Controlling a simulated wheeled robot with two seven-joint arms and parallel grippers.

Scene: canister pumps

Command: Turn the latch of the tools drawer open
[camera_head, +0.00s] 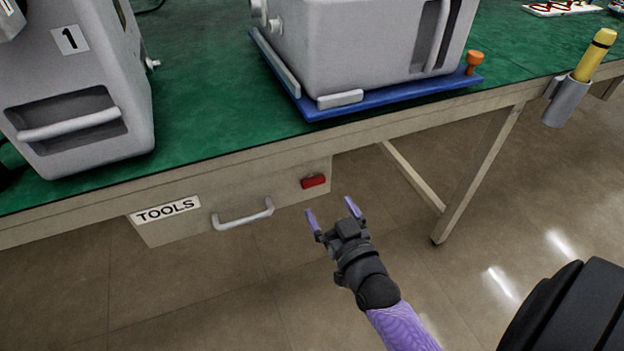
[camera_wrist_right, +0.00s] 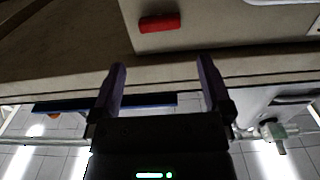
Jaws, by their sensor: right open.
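The tools drawer (camera_head: 185,230) hangs under the bench edge. Its front carries a TOOLS label (camera_head: 167,209) and a pale bar handle (camera_head: 243,215). The red latch (camera_head: 313,181) sits at the right end of the drawer front, lying roughly lengthwise along it. In the right wrist view the red latch (camera_wrist_right: 160,22) lies nearly level, beyond the fingertips. My right gripper (camera_head: 331,208) is open and empty, just below and to the right of the latch, apart from it. Its purple fingers (camera_wrist_right: 160,68) show in the right wrist view. My left gripper is not in view.
The green bench (camera_head: 210,100) holds a grey canister pump marked 1 (camera_head: 125,60) and another grey canister (camera_head: 340,50) on a blue tray (camera_head: 400,95) with an orange knob (camera_head: 474,60). A holder (camera_head: 567,101) with a yellow-topped cylinder (camera_head: 595,55) hangs at right. The floor below is clear.

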